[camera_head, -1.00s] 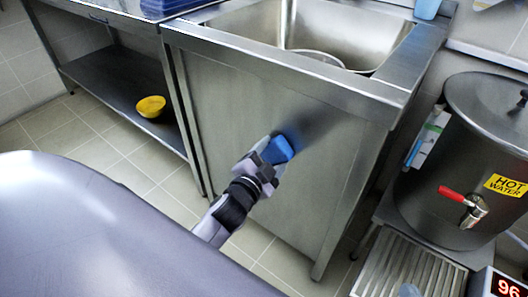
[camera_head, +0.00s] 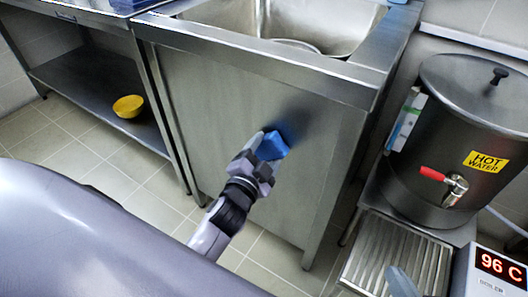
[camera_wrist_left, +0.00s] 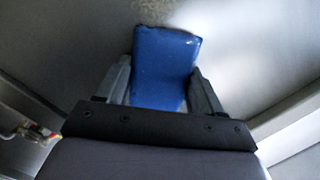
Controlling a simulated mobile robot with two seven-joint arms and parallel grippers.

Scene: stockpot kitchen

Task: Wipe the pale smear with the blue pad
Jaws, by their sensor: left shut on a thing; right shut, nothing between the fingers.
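The blue pad (camera_head: 272,146) is between the fingers of my left gripper (camera_head: 258,160), in front of the steel front panel of the sink unit (camera_head: 215,105). In the left wrist view the pad (camera_wrist_left: 165,68) stands out between both fingers, its far edge toward the panel. I cannot tell whether it touches the steel. A pale, speckled smear (camera_wrist_left: 152,9) shows on the panel at the top edge of the wrist view, just beyond the pad. I cannot make the smear out in the head view.
The sink basin (camera_head: 235,14) is above the panel. A hot water boiler (camera_head: 440,135) with a red-handled tap (camera_head: 432,174) stands at right, above a slatted drip tray (camera_head: 385,250).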

